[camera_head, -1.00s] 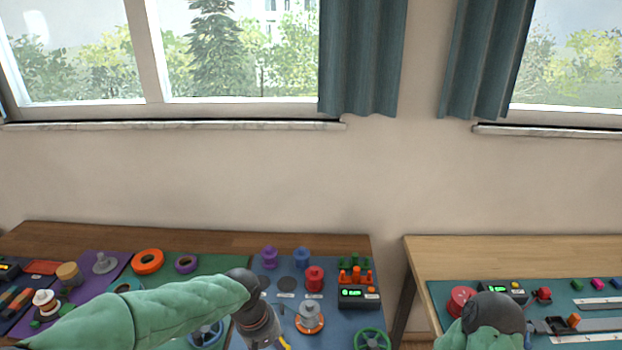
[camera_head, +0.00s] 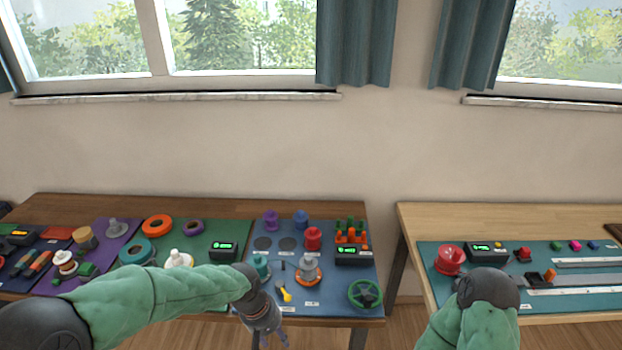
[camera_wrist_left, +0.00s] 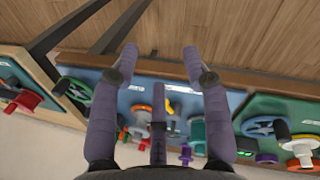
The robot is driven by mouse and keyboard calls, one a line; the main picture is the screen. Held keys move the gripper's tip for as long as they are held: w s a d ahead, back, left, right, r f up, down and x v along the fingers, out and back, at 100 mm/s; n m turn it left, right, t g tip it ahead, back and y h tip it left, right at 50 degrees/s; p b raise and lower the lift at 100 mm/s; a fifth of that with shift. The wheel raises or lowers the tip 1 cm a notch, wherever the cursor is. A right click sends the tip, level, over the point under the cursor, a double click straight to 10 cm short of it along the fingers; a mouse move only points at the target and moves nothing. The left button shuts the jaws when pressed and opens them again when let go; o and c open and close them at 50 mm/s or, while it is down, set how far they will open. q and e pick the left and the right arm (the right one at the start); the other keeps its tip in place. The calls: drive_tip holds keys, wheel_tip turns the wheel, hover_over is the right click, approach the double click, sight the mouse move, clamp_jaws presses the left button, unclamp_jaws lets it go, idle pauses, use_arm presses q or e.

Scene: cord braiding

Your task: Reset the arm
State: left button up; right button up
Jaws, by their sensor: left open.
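My left gripper (camera_head: 272,338) comes in from the left on a green-sleeved arm in the head view, at the front edge of the left table. Its fingers are partly cut by the picture's lower edge. In the left wrist view the left gripper (camera_wrist_left: 160,58) is open, fingers spread, with nothing between the tips. It hangs over the table's front edge with wooden floor beyond.
The left table (camera_head: 215,242) carries a blue mat (camera_head: 325,298) with spools, a grey-and-orange piece (camera_head: 308,270) and a green handwheel (camera_head: 365,293). The right table (camera_head: 450,215) holds a red spool (camera_head: 449,260) and metal rails. A gap with floor separates the tables.

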use_arm(q)
drive_tip(key=s+f+m, duration=0.1)
drive_tip(key=s+f, duration=0.6)
drive_tip(key=f, duration=0.6)
drive_tip(key=s+f+m+h, duration=0.1)
drive_tip(key=s+f, duration=0.7)
drive_tip(key=f, duration=0.5)
drive_tip(key=shift+s+a+m+h, duration=0.15)
drive_tip(key=shift+a+m+h, duration=0.15)
drive_tip(key=shift+a, duration=0.15)
